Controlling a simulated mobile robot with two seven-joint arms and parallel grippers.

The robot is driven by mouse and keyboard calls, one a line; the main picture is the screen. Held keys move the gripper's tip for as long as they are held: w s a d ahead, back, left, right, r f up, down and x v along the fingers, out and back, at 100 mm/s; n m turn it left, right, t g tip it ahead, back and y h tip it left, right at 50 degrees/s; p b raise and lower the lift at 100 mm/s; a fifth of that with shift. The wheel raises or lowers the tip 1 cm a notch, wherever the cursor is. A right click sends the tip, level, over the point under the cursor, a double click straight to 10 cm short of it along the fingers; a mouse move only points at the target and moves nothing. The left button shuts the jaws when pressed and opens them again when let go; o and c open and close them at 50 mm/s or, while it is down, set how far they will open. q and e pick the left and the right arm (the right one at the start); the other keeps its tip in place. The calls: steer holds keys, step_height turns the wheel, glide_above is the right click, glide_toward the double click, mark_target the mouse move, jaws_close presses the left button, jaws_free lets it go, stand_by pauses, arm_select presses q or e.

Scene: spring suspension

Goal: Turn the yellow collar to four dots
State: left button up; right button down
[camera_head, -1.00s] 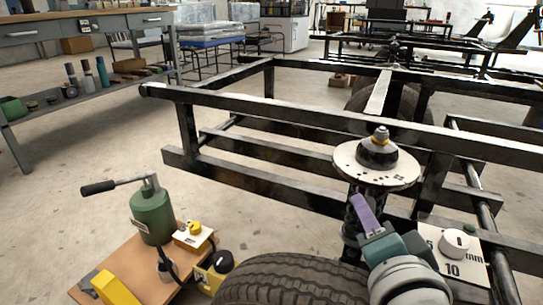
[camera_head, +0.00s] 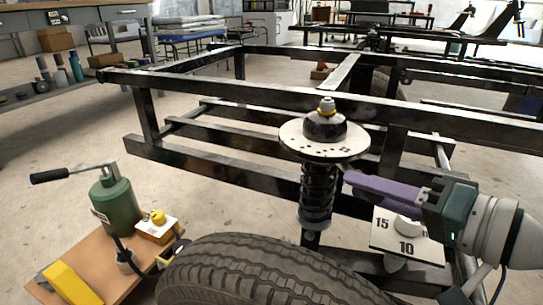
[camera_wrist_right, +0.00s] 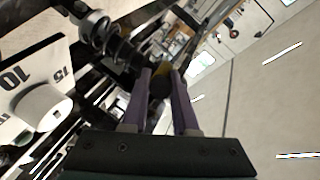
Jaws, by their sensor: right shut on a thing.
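The strut (camera_head: 316,190) stands upright behind the tyre, with a coil spring below a pale round plate (camera_head: 290,140). Small dark dots lie along the plate's front rim; their groups are too small to count surely. A thin yellow collar (camera_head: 326,114) rings the stem above the black cap (camera_head: 325,128). My right gripper (camera_head: 350,178) reaches in from the right, just under the plate's right rim. In the right wrist view its purple fingers (camera_wrist_right: 160,88) are closed around a dark piece, with a yellow part (camera_wrist_right: 162,68) beyond; whether they join is unclear. My left gripper is out of view.
A white panel (camera_head: 385,240) with a round knob (camera_head: 408,226) and numbers sits below my right gripper. Black frame rails (camera_head: 240,90) run behind the strut. The tyre (camera_head: 270,270) fills the front. A green jack (camera_head: 115,205) stands on a wooden board at left.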

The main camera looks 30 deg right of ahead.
steer(key=shift+d+f, duration=0.1)
steer(key=shift+d, duration=0.05)
stand_by(0.3)
steer(key=c, duration=0.7)
jaws_free()
steer(key=shift+s+d+r, duration=0.1)
steer(key=shift+s+r, duration=0.1)
steer(key=shift+s, duration=0.05)
steer(key=p+v, duration=0.4)
steer(key=v, duration=0.5)
steer(key=shift+s+d+p, duration=0.15)
steer(key=shift+p, duration=0.2)
steer(key=shift+r, duration=0.1)
